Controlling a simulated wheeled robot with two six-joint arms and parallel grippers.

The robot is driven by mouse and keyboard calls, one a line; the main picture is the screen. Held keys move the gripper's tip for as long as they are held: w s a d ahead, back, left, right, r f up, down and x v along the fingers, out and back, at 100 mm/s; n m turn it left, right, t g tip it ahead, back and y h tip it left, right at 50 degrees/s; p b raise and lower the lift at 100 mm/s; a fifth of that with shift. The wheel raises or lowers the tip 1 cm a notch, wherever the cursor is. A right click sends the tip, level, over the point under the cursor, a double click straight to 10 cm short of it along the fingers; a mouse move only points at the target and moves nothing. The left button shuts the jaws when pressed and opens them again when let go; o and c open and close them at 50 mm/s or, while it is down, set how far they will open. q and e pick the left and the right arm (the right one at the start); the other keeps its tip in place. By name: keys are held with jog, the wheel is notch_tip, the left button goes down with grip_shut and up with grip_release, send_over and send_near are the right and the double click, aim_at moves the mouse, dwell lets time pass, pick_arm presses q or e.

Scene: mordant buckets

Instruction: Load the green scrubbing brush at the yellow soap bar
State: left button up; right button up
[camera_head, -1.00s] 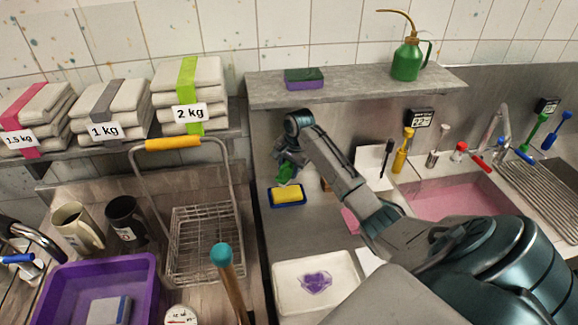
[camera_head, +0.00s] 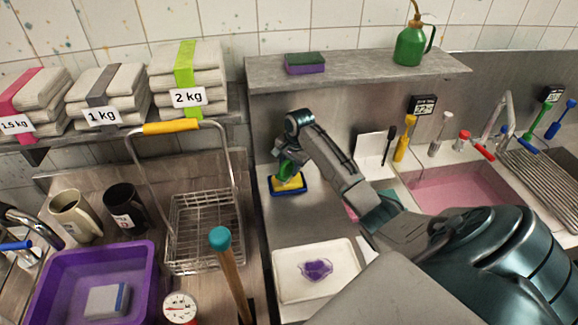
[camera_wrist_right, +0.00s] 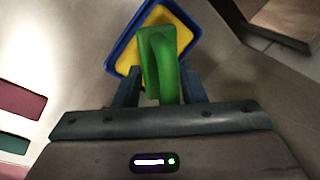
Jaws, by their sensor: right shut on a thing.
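The green scrubbing brush (camera_head: 287,168) is held in my right gripper (camera_head: 284,160), which is shut on it. In the right wrist view the brush (camera_wrist_right: 160,62) stands between the two fingers of the gripper (camera_wrist_right: 160,88). The yellow soap bar (camera_head: 294,184) lies in a blue dish (camera_head: 288,193) on the grey counter. The soap (camera_wrist_right: 178,30) also shows behind the brush in the right wrist view. The brush overlaps the soap in both views; I cannot tell whether they touch. My left gripper is not in view.
A white tray (camera_head: 343,252) with a purple puddle lies in front of the dish. A wire basket (camera_head: 205,265) and a purple tub (camera_head: 140,262) stand to the left. A shelf (camera_head: 350,75) with a sponge (camera_head: 305,63) and green oil can (camera_head: 410,46) runs behind.

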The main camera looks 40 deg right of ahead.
jog(key=shift+f, duration=0.45)
dwell(0.6)
jog(key=shift+f+p, duration=0.1)
jog(key=shift+p, duration=0.4)
dwell(2.0)
jog(key=shift+r+p, duration=0.5)
jog(key=shift+r, duration=3.1)
jog(key=shift+f, duration=0.1)
